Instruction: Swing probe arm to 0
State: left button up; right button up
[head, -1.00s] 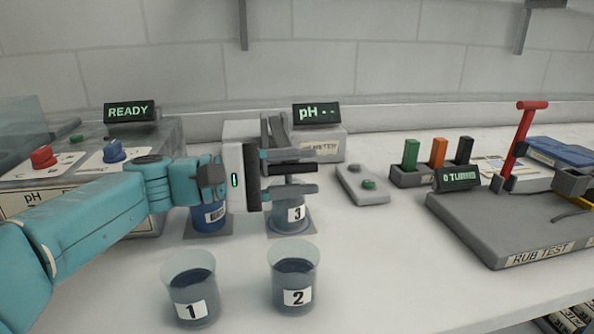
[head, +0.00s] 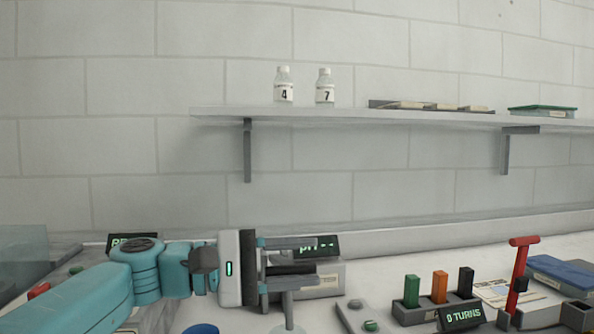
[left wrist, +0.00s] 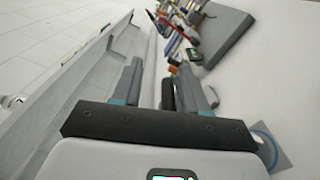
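The pH meter (head: 325,280) stands behind my left gripper, its dark display (head: 322,246) partly covered and reading "pH --". My left gripper (head: 314,262) points right in the head view, with its two fingers apart. A dark bar (head: 292,269), seemingly part of the probe arm, lies between the fingers, closer to the lower one. A grey post (head: 288,308) shows below the fingers. In the left wrist view, my open fingers (left wrist: 168,82) have a dark rounded piece (left wrist: 167,94) between them, with a gap on its left. My right gripper is not in view.
A grey two-button box (head: 358,314) stands right of the meter. Farther right are a rack of coloured blocks (head: 411,312), a "0 TURNS" display (head: 461,316) and a red lever (head: 521,262). A wall shelf (head: 350,116) holds bottles 4 (head: 284,86) and 7 (head: 325,87).

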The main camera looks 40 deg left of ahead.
pick_arm(q)
notch_tip(320, 180, up, 10)
jog(key=p, duration=0.3)
jog(key=shift+r+p, duration=0.2)
jog(key=shift+p, duration=0.2)
